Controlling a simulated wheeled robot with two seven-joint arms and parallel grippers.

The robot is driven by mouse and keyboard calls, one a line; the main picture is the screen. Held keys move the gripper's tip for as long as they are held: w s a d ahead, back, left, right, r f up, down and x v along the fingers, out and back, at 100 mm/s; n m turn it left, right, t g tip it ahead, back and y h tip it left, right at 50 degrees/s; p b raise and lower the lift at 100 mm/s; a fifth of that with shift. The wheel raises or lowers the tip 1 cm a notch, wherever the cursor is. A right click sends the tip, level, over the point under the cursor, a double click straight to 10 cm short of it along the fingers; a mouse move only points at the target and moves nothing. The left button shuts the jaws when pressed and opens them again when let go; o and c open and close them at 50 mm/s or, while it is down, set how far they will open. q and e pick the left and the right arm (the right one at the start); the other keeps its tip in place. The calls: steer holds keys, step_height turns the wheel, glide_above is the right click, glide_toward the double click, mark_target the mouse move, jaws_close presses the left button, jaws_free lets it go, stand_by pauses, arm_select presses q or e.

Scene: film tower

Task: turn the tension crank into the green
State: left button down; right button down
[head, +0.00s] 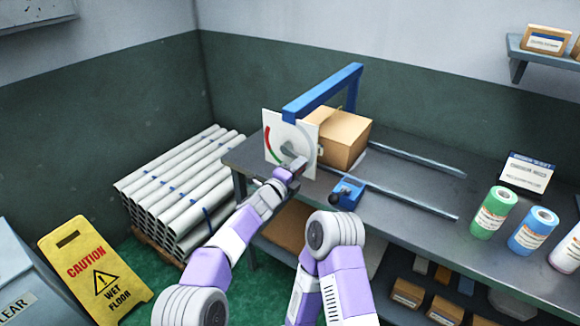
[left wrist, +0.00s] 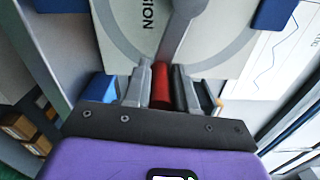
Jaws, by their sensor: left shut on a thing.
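The white dial plate (head: 276,128) stands upright at the left end of the bench, with a red arc on its left side. The grey crank arm (left wrist: 184,18) crosses the plate in the left wrist view, which also shows the dial plate (left wrist: 125,40) and the letters "SION". My left gripper (head: 291,170) is in front of the plate. In the left wrist view my left gripper (left wrist: 161,90) is shut on the red crank handle (left wrist: 161,82). The pointer's reading cannot be told. My right gripper is not in view.
A blue frame (head: 322,92) arches over a cardboard box (head: 343,138) behind the plate. A blue clamp with a black knob (head: 347,192) sits on the front rail. Film rolls (head: 494,212) stand at the right. Pipes (head: 175,185) are stacked at the left.

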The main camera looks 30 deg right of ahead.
arm_select(q)
steer(key=shift+a+f, duration=0.1)
steer(key=shift+f, duration=0.35)
steer(key=c, duration=0.9)
jaws_free()
steer(key=shift+w, duration=0.15)
steer(key=shift+r, duration=0.15)
steer(key=shift+r, duration=0.1)
steer(key=shift+s+a+b, duration=0.35)
steer(key=shift+a+b, duration=0.1)
steer(key=shift+a, duration=0.1)
steer(key=shift+b+v, duration=0.6)
steer(key=shift+v, duration=2.55)
